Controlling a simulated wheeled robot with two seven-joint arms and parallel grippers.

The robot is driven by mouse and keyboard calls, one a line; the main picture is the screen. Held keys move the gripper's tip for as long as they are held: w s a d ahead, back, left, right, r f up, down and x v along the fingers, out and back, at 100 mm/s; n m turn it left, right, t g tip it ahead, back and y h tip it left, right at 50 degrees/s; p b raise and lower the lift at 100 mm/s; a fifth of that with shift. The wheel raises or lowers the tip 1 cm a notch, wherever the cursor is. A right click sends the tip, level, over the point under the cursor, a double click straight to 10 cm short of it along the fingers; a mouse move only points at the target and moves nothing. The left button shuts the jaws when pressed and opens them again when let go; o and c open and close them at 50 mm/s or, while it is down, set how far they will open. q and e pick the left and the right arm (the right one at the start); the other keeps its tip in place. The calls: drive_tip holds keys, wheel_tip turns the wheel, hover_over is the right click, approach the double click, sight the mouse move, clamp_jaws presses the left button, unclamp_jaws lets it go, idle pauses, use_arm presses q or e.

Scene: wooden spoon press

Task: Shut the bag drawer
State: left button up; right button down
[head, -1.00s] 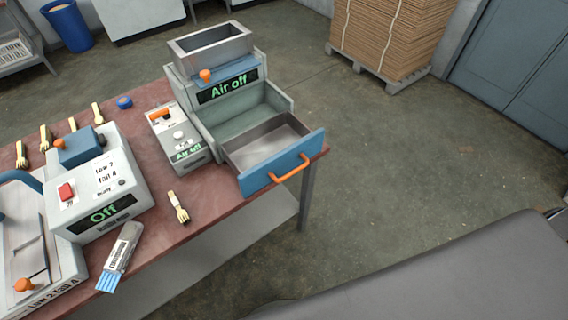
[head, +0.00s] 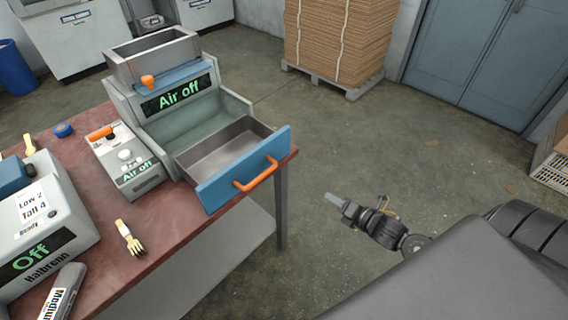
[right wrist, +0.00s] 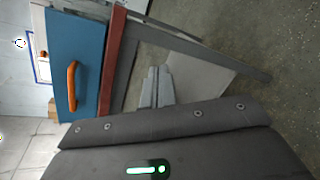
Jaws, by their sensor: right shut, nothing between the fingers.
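The bag drawer (head: 228,154) stands pulled out of the grey machine marked "Air off" (head: 170,104), its empty metal inside showing. Its blue front carries an orange handle (head: 257,175). In the right wrist view the blue front and the orange handle (right wrist: 72,86) show at the upper left. My right gripper (head: 343,207) is shut and empty, out over the floor to the right of the drawer and apart from it. Its fingers also show in the right wrist view (right wrist: 156,84). My left gripper is not in view.
The red-brown table (head: 185,222) ends just beside the drawer front. The floor (head: 335,150) between table and right arm is clear. A cardboard stack (head: 338,40) stands behind.

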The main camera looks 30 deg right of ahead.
sight(276, 151)
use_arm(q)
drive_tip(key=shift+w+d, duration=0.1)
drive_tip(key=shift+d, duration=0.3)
use_arm(e)
drive_tip(key=a+r+n+t+y, duration=0.2)
drive_tip(key=a+r+n, duration=0.3)
drive_tip(key=r+n, duration=0.7)
drive_tip(key=shift+s+a+t, duration=0.15)
drive_tip(key=shift+a+t, duration=0.15)
drive_tip(key=p+x, duration=0.2)
drive_tip(key=x, duration=1)
drive_tip(key=shift+w+a+r+p, duration=0.1)
drive_tip(key=shift+w+a+p, duration=0.2)
drive_tip(key=shift+p, duration=0.05)
drive_tip(key=shift+w+a, duration=0.25)
drive_tip(key=shift+w, duration=0.35)
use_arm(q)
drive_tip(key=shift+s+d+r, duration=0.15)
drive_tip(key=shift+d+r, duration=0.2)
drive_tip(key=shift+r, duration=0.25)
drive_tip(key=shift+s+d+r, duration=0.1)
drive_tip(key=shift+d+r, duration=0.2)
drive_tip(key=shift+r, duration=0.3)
